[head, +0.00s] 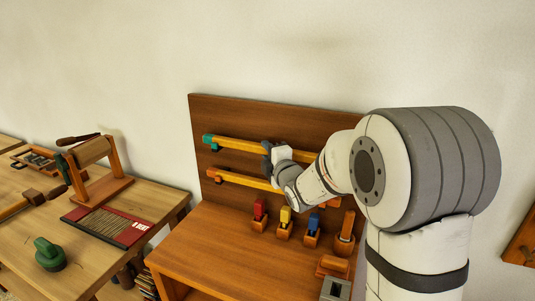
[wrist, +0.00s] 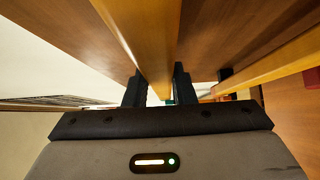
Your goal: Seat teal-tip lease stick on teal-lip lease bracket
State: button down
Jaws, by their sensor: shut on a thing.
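The teal-tip lease stick is a long yellow-orange bar (head: 236,144) lying across the upper part of the brown back panel. A teal piece (head: 208,141) shows at its left end; I cannot tell how much of it is stick tip and how much bracket lip. My gripper (head: 267,158) is shut on the stick toward its right part. In the wrist view the stick (wrist: 145,35) runs between the two dark fingers of my gripper (wrist: 158,88). A small teal patch shows beyond the fingers. My arm hides the stick's right end, so its seating there cannot be seen.
A second yellow stick (head: 240,181) with an orange-red left end lies below on the panel (head: 285,110). Red (head: 259,209), yellow (head: 285,215) and blue (head: 312,223) pieces stand in holders on the bench (head: 215,235). A table with a small loom (head: 95,165) is at left.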

jog(key=shift+f+b, duration=0.4)
jog(key=shift+b, duration=0.15)
jog(key=c, duration=1.1)
grip_release()
jog(key=shift+s, duration=0.1)
jog(key=b+v, duration=0.1)
jog(key=v, duration=0.6)
jog(key=shift+s+d, duration=0.15)
jog(key=shift+s, duration=0.15)
jog(key=s+d+f+m+g+h+p, duration=0.2)
jog(key=s+d+m+g+h+p, duration=0.35)
jog(key=s+d+m, duration=0.55)
jog(key=s+m+g+p, duration=0.1)
jog(key=s+m+g, duration=0.2)
jog(key=s, duration=0.3)
jog(key=s+m+g+p, duration=0.1)
jog(key=s+m+g, duration=0.1)
jog(key=s+m, duration=0.2)
jog(key=s+m+g+h+p, duration=0.1)
jog(key=s+m+g, duration=0.2)
jog(key=s, duration=0.5)
jog(key=shift+a+f+m+g, duration=0.2)
jog(key=shift+a+m+g, duration=0.2)
jog(key=shift+m, duration=0.2)
